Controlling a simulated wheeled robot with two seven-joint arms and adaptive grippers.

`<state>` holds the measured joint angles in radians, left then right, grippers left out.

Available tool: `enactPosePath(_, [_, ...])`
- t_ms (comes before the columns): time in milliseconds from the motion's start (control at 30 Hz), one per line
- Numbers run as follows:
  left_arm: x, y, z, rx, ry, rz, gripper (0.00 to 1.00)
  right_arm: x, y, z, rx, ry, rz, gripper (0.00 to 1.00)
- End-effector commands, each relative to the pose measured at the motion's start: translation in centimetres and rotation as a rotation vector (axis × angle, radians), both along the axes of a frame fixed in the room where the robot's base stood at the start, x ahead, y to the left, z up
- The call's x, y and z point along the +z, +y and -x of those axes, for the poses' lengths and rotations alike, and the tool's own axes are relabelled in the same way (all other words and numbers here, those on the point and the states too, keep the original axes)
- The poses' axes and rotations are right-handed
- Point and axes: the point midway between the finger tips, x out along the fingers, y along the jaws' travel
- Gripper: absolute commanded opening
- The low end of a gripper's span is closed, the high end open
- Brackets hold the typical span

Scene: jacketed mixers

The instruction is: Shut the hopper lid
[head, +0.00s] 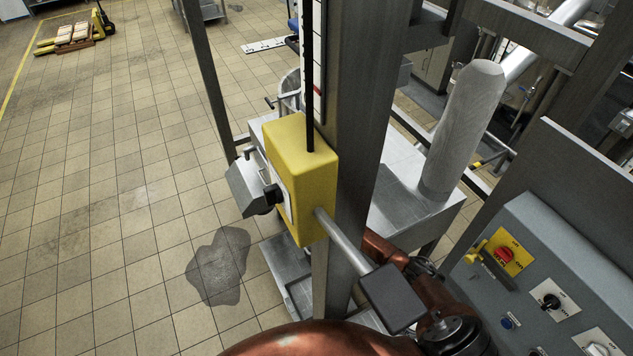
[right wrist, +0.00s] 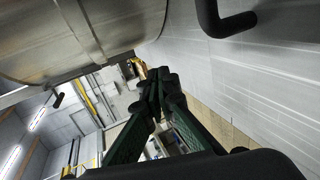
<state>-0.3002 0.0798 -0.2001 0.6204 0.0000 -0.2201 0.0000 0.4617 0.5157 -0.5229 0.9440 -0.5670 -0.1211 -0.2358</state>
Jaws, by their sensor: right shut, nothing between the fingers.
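My right gripper (right wrist: 162,76) shows in the right wrist view with its dark green fingers together and nothing between them. A brushed metal panel (right wrist: 200,62) fills the right side of that view, with a black bar handle (right wrist: 228,22) at its top. A rounded metal vessel (right wrist: 70,45) is at the upper left, and the fingertips point toward the gap between the two. I cannot tell for sure which of these is the hopper lid, and no lid is clearly seen in the head view. My left gripper is out of view.
In the head view a yellow box (head: 301,180) sits on a steel post (head: 362,120), with a rod carrying a dark block (head: 394,298). A grey control panel (head: 560,270) stands at the right. A dark wet patch (head: 218,266) lies on the tiled floor, which is open at left.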

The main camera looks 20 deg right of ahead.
Motion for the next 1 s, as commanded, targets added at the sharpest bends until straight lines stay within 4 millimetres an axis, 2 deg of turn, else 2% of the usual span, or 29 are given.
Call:
enactPosePath(33, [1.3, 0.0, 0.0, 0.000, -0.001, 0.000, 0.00, 1.4, 0.0, 0.0, 0.000, 0.000, 0.000, 0.00])
enactPosePath(433, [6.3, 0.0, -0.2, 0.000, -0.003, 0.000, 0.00, 7.3, 0.0, 0.0, 0.002, -0.001, 0.001, 0.00])
enactPosePath(500, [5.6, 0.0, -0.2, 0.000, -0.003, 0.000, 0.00, 7.8, -0.1, -0.2, 0.002, -0.006, 0.005, 0.00])
enactPosePath(700, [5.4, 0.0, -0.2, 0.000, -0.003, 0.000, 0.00, 8.8, -0.1, 0.0, 0.000, -0.001, 0.002, 0.00])
enactPosePath(1000, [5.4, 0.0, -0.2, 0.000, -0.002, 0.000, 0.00, 8.9, 0.0, 0.0, 0.000, 0.000, -0.001, 0.00])
